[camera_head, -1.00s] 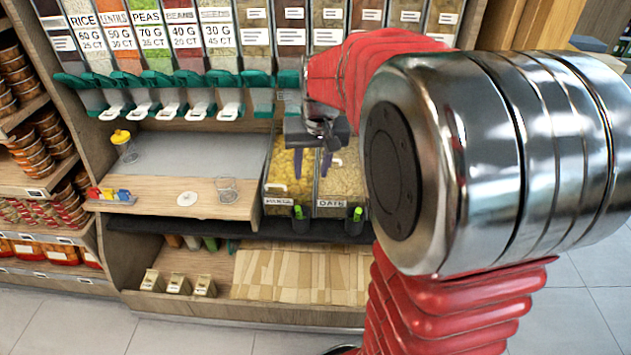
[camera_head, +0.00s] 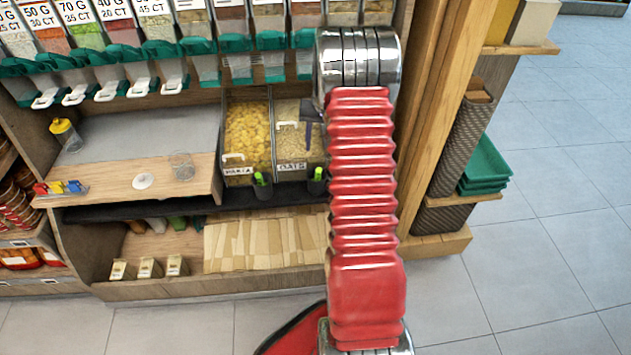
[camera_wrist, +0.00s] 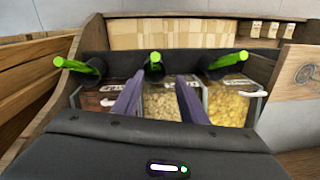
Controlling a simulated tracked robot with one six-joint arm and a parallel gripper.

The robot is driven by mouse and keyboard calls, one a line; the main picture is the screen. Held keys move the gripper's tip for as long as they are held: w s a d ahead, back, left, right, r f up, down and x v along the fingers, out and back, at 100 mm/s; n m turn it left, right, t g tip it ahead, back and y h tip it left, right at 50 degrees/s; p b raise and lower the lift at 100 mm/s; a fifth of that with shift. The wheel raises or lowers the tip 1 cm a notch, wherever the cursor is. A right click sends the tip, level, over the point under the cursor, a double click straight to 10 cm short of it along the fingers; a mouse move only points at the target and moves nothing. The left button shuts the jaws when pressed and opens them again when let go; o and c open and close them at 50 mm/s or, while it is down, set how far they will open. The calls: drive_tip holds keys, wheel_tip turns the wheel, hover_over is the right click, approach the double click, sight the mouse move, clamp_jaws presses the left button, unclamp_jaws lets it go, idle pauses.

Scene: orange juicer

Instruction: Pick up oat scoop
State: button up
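The oat scoop shows as a green handle (camera_head: 318,174) standing in a dark cup at the front right of the OATS bin (camera_head: 291,146). In the wrist view its handle (camera_wrist: 155,58) is the middle one of three green handles, and the scoop's lower part is hidden in the cup. My gripper (camera_wrist: 158,95) is open, with its two purple fingers apart and nothing between them. It is over the oats bin, near but apart from the handle. In the head view one finger (camera_head: 308,136) shows beside my red arm, which hides the rest.
The pasta bin (camera_head: 248,132) is left of the oats, with its own green-handled scoop (camera_head: 260,179). Teal dispensers (camera_head: 236,65) hang above. A wooden post (camera_head: 432,110) stands close right of my arm. The floor at right is open.

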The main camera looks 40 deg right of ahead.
drive_tip(key=shift+s+d+f, duration=0.1)
drive_tip(key=shift+d+f, duration=0.4)
drive_tip(key=shift+f, duration=0.1)
drive_tip(key=shift+f, duration=0.1)
hover_over(317, 179)
drive_tip(key=f, duration=0.8)
drive_tip(key=shift+s+d+f, duration=0.1)
drive_tip(key=shift+s+f, duration=0.1)
drive_tip(key=shift+s, duration=0.05)
drive_tip(key=shift+f, duration=0.1)
drive_tip(key=shift+f, duration=2.5)
drive_tip(key=shift+c, duration=0.4)
clamp_jaws()
